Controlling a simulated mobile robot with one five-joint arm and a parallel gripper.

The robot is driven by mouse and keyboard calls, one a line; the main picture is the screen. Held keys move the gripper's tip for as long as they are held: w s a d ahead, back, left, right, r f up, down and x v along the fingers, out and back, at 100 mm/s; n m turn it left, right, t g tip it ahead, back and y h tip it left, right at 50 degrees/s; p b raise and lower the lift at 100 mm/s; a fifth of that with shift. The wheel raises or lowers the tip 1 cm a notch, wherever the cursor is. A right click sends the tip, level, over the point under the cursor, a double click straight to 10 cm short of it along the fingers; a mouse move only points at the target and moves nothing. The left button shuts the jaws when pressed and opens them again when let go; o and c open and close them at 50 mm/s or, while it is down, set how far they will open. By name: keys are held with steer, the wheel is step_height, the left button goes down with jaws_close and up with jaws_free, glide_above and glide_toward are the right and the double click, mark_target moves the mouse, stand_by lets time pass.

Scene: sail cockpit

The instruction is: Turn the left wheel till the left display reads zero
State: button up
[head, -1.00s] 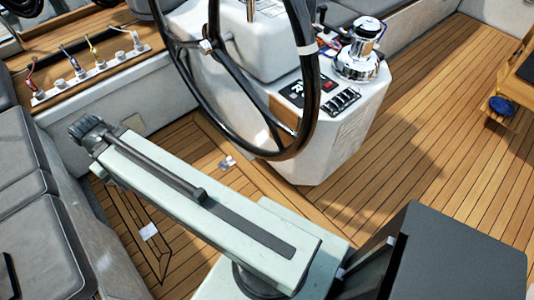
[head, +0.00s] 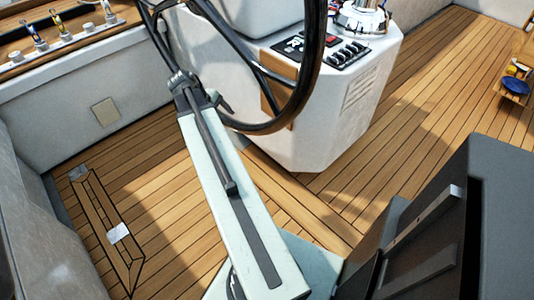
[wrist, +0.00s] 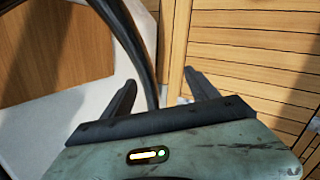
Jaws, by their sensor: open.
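A large black steering wheel (head: 313,55) stands in front of the white console in the head view. Its top is cut off by the frame. In the wrist view its dark rim (wrist: 143,65) runs down between the fingers of my gripper (wrist: 160,78). The fingers are apart, one on each side of the rim, and not closed on it. In the head view my arm reaches up to the wheel's lower left side, where the gripper is hard to make out. No display with a readable number shows in any view.
The white console (head: 345,110) carries a switch panel (head: 333,48) and a chrome winch (head: 362,14). Rope clutches (head: 62,37) line the ledge at upper left. A blue round item (head: 516,86) is at far right. Teak floor (head: 400,150) is open right of the console.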

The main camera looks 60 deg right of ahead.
mark_target(259, 126)
steer(key=shift+g+h, duration=0.3)
steer(key=shift+g, duration=0.5)
steer(key=s+d+f+b, duration=0.1)
steer(key=s+d+f, duration=0.1)
steer(key=d, duration=0.1)
steer(key=s+d+f+b, duration=0.2)
steer(key=s+d, duration=0.1)
steer(key=s+d+f+b, duration=0.2)
steer(key=s+d+f, duration=0.1)
steer(key=shift+s+d, duration=0.15)
steer(key=shift+d, duration=0.05)
steer(key=shift+s, duration=0.1)
steer(key=b+x, duration=0.6)
steer(key=x, duration=0.1)
steer(key=shift+s+d+f, duration=0.1)
steer(key=shift+d+f, duration=0.05)
steer(key=shift+f, duration=0.2)
steer(key=shift+r, duration=0.15)
